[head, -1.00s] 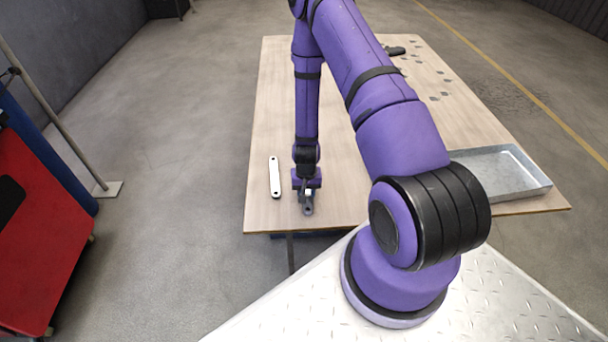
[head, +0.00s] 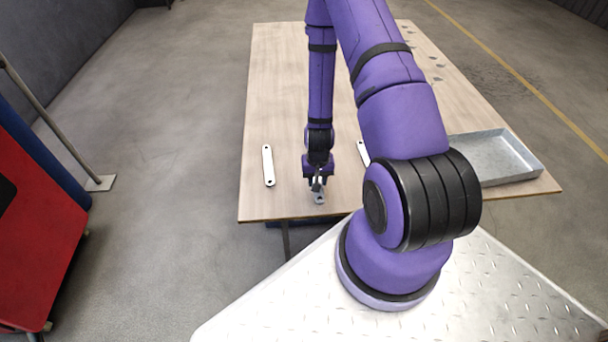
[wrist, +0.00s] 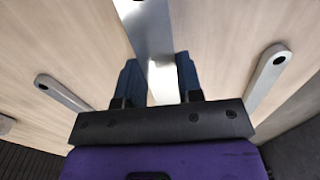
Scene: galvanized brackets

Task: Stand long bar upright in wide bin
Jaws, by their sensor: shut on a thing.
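My gripper (head: 318,183) is low over the near part of the wooden table in the head view. In the wrist view my gripper (wrist: 161,85) is shut on a long metal bar (wrist: 149,32), one finger on each side. In the head view only the bar's near end with a hole (head: 320,198) shows below the fingers. A second, pale bar (head: 268,166) lies flat to the left. Part of another bar (head: 363,152) shows to the right, partly hidden by my arm. The wide bin may be the shallow grey metal tray (head: 513,178) at the table's right edge.
The wooden table (head: 280,100) has free room to the left and behind my gripper. Several small dark pieces (head: 436,66) lie at the back right. A red cabinet (head: 40,220) and a metal post (head: 60,130) stand left of the table.

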